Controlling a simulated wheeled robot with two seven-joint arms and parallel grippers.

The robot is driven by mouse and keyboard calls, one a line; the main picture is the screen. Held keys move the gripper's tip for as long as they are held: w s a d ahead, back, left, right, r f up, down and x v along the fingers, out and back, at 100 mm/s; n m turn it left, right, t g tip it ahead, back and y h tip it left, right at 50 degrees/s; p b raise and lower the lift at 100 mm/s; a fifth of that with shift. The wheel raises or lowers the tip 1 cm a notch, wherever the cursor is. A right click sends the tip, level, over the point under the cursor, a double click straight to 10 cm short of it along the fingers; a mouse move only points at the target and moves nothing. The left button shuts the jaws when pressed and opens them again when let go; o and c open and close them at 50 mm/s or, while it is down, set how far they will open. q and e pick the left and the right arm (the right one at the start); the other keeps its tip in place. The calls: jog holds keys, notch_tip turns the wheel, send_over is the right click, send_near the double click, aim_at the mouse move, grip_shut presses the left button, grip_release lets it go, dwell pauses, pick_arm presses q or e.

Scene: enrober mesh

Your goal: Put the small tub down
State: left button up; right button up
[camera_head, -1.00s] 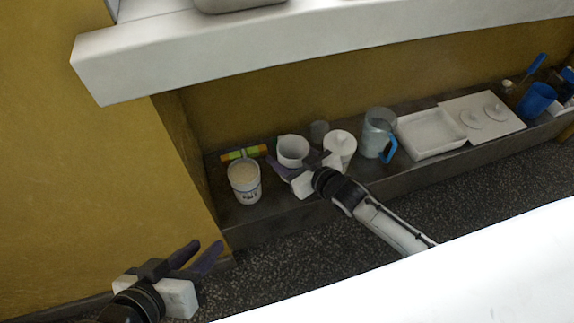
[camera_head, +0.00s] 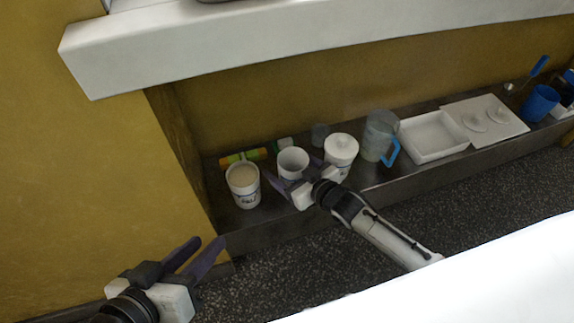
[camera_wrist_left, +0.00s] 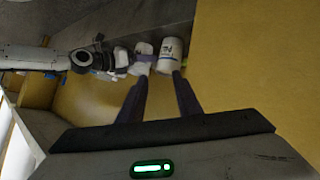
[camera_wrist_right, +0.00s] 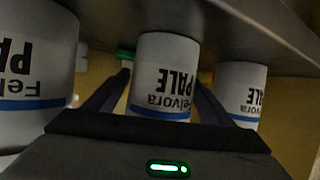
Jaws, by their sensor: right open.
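The small tub (camera_head: 293,163) is white and open-topped. It stands upright on the low metal shelf (camera_head: 380,184), between a larger filled tub (camera_head: 243,184) and a lidded tub (camera_head: 341,150). My left gripper (camera_head: 208,243) is open and empty, low at the left, away from the tubs.
A clear jug with a blue handle (camera_head: 379,137), a white tray (camera_head: 433,136) and a white board with two lids (camera_head: 486,118) stand further right. Green and orange items (camera_head: 244,156) lie behind the tubs. A white ledge (camera_head: 250,45) overhangs the shelf.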

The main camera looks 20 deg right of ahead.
pick_arm(q)
jog(key=shift+r, duration=0.1)
pick_arm(e)
jog(key=shift+r, duration=0.1)
jog(key=shift+s+r, duration=0.15)
jog(key=shift+r, duration=0.05)
pick_arm(q)
jog(key=a+f+p, duration=0.1)
jog(key=a+f+g+y+p, duration=0.1)
jog(key=p, duration=0.1)
jog(key=s+a+f+y+p, duration=0.1)
jog(key=p, duration=0.1)
jog(key=shift+s+f+g, duration=0.1)
jog(key=shift+f+g, duration=0.3)
pick_arm(e)
jog(key=v, duration=1.1)
jog(key=shift+s+d, duration=0.2)
jog(key=shift+s, duration=0.1)
